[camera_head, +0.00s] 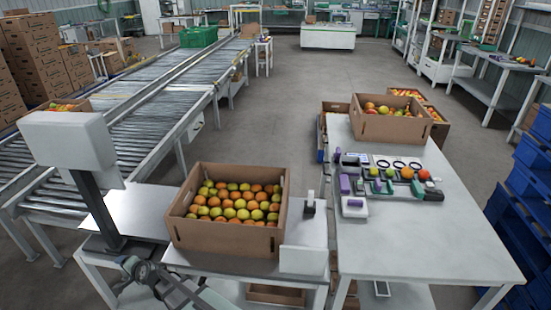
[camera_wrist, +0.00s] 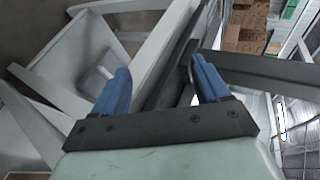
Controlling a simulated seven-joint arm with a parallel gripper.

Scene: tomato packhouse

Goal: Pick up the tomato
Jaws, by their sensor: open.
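Several tomatoes, yellow-green to orange, fill an open cardboard box (camera_head: 222,238) on the near bench in the head view. On the right-hand table, a short row runs from green fruit to an orange tomato (camera_head: 407,173) and a red tomato (camera_head: 424,174). Another cardboard box (camera_head: 385,128) of mixed tomatoes stands at that table's far end. Which tomato is meant cannot be told. In the wrist view my gripper (camera_wrist: 160,66) is open, its two blue fingers apart, with no tomato between them. Grey metal parts lie beyond the fingers. My arm shows low left of the near box.
A grey display on a post (camera_head: 72,140) stands left of the near box. A roller conveyor (camera_head: 150,95) with a green crate (camera_head: 198,37) runs behind it. Small devices (camera_head: 352,185) sit beside the tomato row. The right table's near part (camera_head: 420,245) is clear. Blue crates (camera_head: 530,185) stand far right.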

